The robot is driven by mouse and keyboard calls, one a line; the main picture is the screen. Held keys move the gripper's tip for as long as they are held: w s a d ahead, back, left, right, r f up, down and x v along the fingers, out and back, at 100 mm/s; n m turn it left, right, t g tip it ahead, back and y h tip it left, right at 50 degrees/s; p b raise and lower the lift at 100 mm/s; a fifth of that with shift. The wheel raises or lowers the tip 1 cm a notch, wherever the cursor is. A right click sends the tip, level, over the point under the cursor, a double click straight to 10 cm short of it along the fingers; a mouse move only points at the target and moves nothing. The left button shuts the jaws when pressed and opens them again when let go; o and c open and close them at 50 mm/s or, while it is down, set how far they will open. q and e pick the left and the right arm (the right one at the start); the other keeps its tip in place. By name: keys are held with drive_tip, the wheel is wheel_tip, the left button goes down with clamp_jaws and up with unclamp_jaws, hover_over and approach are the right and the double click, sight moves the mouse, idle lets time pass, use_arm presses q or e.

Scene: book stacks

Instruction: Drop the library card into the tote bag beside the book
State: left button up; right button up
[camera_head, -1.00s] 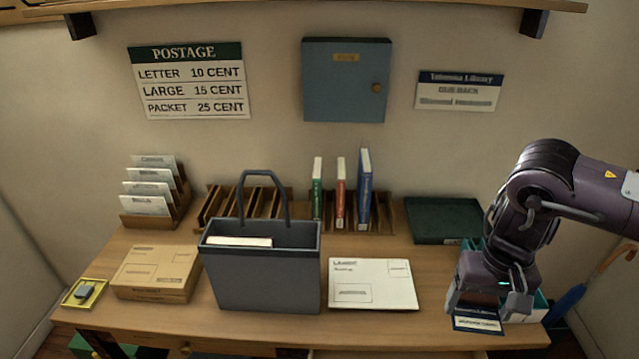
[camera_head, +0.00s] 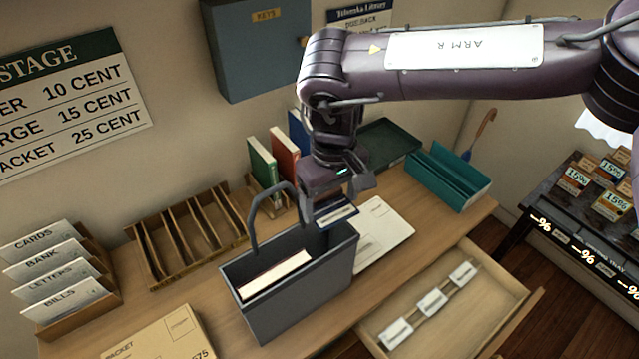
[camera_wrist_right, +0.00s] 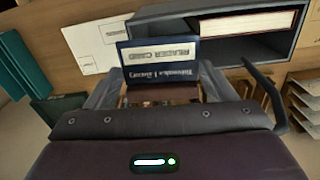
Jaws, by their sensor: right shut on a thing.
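The dark grey tote bag (camera_head: 300,312) stands upright on the table with its handle up. A pale-topped book (camera_head: 275,275) is inside it, toward the left of the opening. My right gripper (camera_head: 337,214) is shut on the library card, a dark blue card with a white band (camera_wrist_right: 160,58). In the head view the card appears over the right end of the bag's opening. In the wrist view it overlaps the left end of the tote bag (camera_wrist_right: 165,28), beside the book (camera_wrist_right: 250,22). My left gripper is out of view.
A white envelope (camera_head: 388,235) lies right of the bag, with an open drawer (camera_head: 490,322) in front. A parcel (camera_head: 160,340) lies left. Upright books (camera_head: 283,150) and a wooden rack (camera_head: 145,250) stand behind. A teal box (camera_head: 450,180) stands at the right end.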

sight(325, 210)
drive_tip(key=shift+a+r+n, duration=0.2)
drive_tip(key=shift+a+n, duration=0.1)
drive_tip(key=shift+a, duration=0.1)
drive_tip(key=shift+s+d, duration=0.1)
drive_tip(key=shift+s, duration=0.05)
drive_tip(key=shift+a, duration=0.25)
drive_tip(key=shift+f, duration=0.1)
wheel_tip(325, 210, down, 2)
drive_tip(key=shift+d+b, duration=0.1)
drive_tip(key=shift+b, duration=0.8)
drive_tip(key=shift+f+b, duration=0.75)
drive_tip(key=shift+f, duration=0.2)
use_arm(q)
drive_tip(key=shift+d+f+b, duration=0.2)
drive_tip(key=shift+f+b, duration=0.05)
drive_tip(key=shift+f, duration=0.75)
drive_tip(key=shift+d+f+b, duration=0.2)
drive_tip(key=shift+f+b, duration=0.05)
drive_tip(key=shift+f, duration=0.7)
use_arm(e)
drive_tip(key=shift+f, duration=0.7)
